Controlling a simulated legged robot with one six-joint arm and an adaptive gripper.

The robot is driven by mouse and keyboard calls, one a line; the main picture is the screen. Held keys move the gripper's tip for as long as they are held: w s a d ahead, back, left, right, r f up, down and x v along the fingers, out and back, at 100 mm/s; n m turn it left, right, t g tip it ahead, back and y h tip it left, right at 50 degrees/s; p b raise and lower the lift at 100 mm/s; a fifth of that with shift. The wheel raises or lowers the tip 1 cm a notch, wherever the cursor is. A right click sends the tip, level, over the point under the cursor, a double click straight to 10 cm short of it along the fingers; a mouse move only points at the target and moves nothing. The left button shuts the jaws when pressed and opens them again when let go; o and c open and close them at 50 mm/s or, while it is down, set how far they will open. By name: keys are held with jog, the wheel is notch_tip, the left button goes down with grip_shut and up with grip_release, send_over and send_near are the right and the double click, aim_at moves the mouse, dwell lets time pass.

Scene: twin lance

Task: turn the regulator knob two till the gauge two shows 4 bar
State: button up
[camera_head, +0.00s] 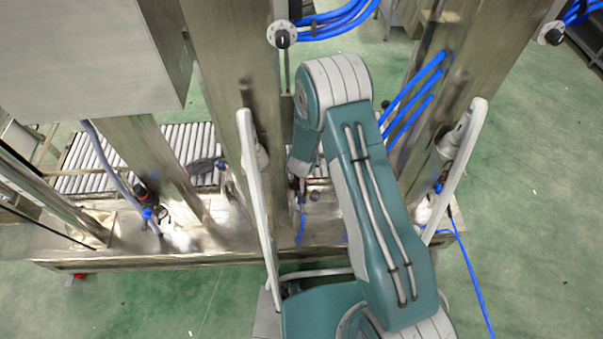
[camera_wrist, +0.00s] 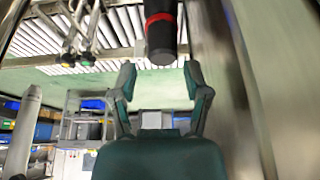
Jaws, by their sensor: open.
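In the wrist view my gripper (camera_wrist: 159,75) is open, with its two fingers apart and nothing between them. A black cylinder with a red band (camera_wrist: 160,32), which looks like a regulator knob, is just beyond the fingertips, in line with the gap. I cannot tell whether they touch. In the head view my arm reaches down at the middle post and hides most of my gripper. A dark regulator-like part (camera_head: 145,194) with a blue fitting is at the left post. No gauge face is readable in either view, so the pressure cannot be told.
Steel posts (camera_head: 232,70) stand left and right of my arm. Black knobs on white dials (camera_head: 282,38) are higher up, with blue hoses (camera_head: 335,22) nearby. A roller conveyor (camera_head: 95,150) lies behind. A steel wall (camera_wrist: 212,60) is close on the right in the wrist view.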

jog(key=x, duration=0.3)
jog(key=shift+w+a+f, duration=0.1)
jog(key=shift+a+f, duration=0.1)
jog(key=shift+f, duration=0.1)
jog(key=shift+w+d+f, duration=0.1)
jog(key=shift+w+f, duration=0.1)
jog(key=shift+f, duration=0.15)
jog(key=shift+c, duration=0.3)
